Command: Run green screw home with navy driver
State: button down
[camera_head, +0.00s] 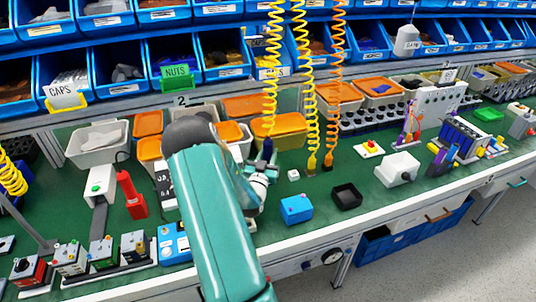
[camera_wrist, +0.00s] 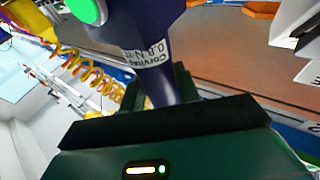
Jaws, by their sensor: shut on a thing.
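The navy driver (camera_head: 267,149) hangs at the lower end of a yellow coiled cord (camera_head: 270,95), over the middle of the bench. My gripper (camera_head: 260,183) is at it, partly behind my teal arm. In the wrist view the navy driver (camera_wrist: 150,25) fills the upper middle, with a white torque label and a green round end on one side. My gripper (camera_wrist: 165,92) is shut on its narrower part. The driver's tip is hidden in both views. I cannot pick out the green screw in either view.
A blue box (camera_head: 296,208), a black tray (camera_head: 347,195) and a small white cube (camera_head: 293,175) stand right of my gripper. Two more coiled cords, yellow (camera_head: 308,90) and orange (camera_head: 337,90), hang close by. Several small switch boxes (camera_head: 103,250) line the front left; orange-lidded bins (camera_head: 280,130) stand behind.

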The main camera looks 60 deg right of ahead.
aim_at(266, 151)
jog(key=c, duration=0.9)
grip_release()
jog(key=shift+r, duration=0.35)
notch_tip(266, 151, up, 2)
jog(key=shift+r, duration=0.25)
jog(key=s+a+r, duration=0.2)
jog(key=a+r, duration=0.1)
jog(key=a, duration=0.1)
jog(key=s+a+r, duration=0.2)
jog(key=a+r, duration=0.1)
jog(key=a, duration=0.1)
jog(key=s+a+r, duration=0.2)
jog(key=a+r, duration=0.1)
jog(key=a, duration=0.1)
jog(key=shift+s+a+r, duration=0.2)
jog(key=shift+a+r, duration=0.05)
jog(key=shift+r, duration=0.1)
